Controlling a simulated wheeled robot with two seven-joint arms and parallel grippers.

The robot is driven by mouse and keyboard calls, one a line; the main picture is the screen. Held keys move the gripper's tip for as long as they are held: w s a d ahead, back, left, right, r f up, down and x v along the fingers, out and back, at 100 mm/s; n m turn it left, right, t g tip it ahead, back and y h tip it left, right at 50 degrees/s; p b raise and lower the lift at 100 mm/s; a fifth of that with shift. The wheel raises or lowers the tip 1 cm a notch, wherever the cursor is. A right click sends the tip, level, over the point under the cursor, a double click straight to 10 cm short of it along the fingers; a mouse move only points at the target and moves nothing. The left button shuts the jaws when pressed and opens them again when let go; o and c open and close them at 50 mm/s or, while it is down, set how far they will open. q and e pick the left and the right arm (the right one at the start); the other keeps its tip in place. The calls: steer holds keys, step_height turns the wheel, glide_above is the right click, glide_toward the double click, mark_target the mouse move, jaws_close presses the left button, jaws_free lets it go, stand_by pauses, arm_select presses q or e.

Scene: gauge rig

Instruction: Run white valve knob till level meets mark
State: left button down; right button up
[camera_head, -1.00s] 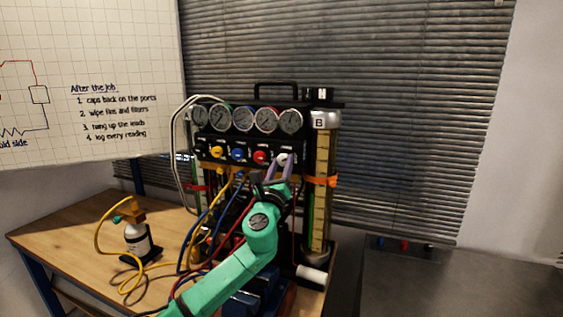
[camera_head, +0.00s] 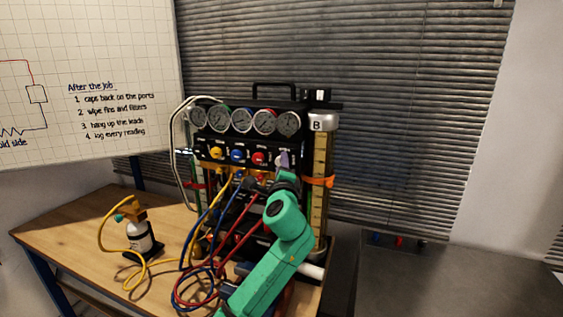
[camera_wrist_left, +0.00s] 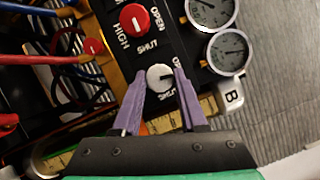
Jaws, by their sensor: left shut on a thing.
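The white valve knob (camera_wrist_left: 160,78) is at the end of the valve row, beside the red knob (camera_wrist_left: 134,19). A dark line on its face points to the picture's right in the wrist view, between the OPEN and SHUT labels. My left gripper (camera_wrist_left: 161,75) is shut on the white knob, one purple finger on each side. In the head view my left gripper (camera_head: 283,160) mostly hides the knob. The tall sight tube B (camera_head: 319,153) stands right of the panel with an orange band (camera_head: 318,182) around it. I cannot make out the liquid level. My right gripper is not in view.
Several round gauges (camera_head: 241,121) sit above the yellow (camera_head: 216,153), blue (camera_head: 237,155) and red knobs. Coloured hoses (camera_head: 205,225) hang in front of the rig.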

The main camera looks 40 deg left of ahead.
arm_select(q)
steer(key=shift+r+n+g+p, duration=0.1)
steer(key=shift+n+g+p, duration=0.25)
steer(key=shift+n, duration=0.65)
steer(key=shift+c, duration=2.2)
jaws_free()
steer(key=r+b+v, duration=0.1)
steer(key=b+v, duration=0.3)
steer(key=v, duration=1)
steer(key=shift+s+f, duration=0.35)
steer(key=shift+f, duration=0.05)
